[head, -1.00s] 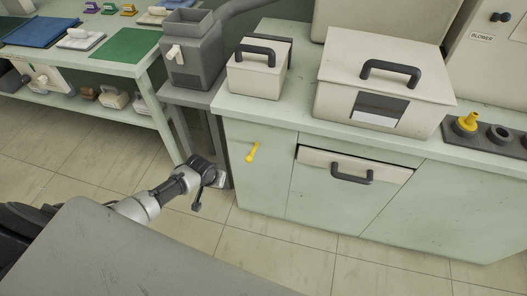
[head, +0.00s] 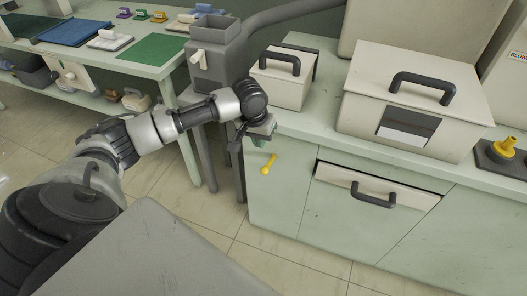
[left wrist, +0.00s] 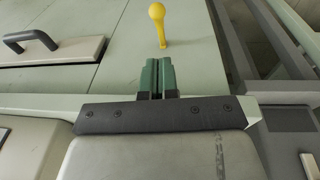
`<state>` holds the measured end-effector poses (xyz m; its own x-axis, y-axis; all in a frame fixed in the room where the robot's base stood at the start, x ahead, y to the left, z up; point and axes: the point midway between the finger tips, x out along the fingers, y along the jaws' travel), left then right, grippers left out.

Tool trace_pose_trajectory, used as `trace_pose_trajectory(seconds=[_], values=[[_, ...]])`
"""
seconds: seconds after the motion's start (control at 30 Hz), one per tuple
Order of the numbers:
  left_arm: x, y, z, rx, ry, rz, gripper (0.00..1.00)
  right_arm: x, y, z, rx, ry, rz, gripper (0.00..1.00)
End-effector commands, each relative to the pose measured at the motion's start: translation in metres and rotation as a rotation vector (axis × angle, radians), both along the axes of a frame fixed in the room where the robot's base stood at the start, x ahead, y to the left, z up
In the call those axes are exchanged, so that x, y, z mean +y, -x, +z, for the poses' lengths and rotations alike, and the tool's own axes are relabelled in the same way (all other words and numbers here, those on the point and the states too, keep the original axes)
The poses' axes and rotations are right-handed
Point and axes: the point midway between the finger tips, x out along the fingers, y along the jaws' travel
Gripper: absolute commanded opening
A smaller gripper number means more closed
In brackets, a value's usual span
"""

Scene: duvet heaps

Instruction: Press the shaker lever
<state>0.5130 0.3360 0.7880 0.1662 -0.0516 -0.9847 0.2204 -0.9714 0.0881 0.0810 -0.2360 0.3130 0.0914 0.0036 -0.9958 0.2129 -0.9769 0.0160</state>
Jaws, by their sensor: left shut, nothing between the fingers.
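The shaker lever, a small yellow rod with a rounded knob, (head: 268,163) sticks out from the pale green cabinet front (head: 283,205). The lever also shows at the top of the left wrist view (left wrist: 157,25). My left gripper (head: 258,140) is at the cabinet's upper left corner, just above the lever in the head view. In the left wrist view its green fingers (left wrist: 157,78) are shut together and empty, with a gap between their tips and the lever. The arm partly hides the gripper in the head view. My right gripper is not in view.
A drawer with a dark handle (head: 373,198) is right of the lever. Lidded cream boxes (head: 405,105) stand on the counter above. A grey hopper (head: 212,65) stands left of the cabinet. A shelved table (head: 120,68) is at the far left. Floor before the cabinet is clear.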

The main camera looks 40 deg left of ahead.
Motion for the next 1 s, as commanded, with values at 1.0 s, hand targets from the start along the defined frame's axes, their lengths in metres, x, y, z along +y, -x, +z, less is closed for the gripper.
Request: trace_pose_trajectory(seconds=[1.0], values=[[-0.005,-0.015,-0.093,0.0,-0.001,-0.002,0.0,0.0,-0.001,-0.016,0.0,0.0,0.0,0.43]])
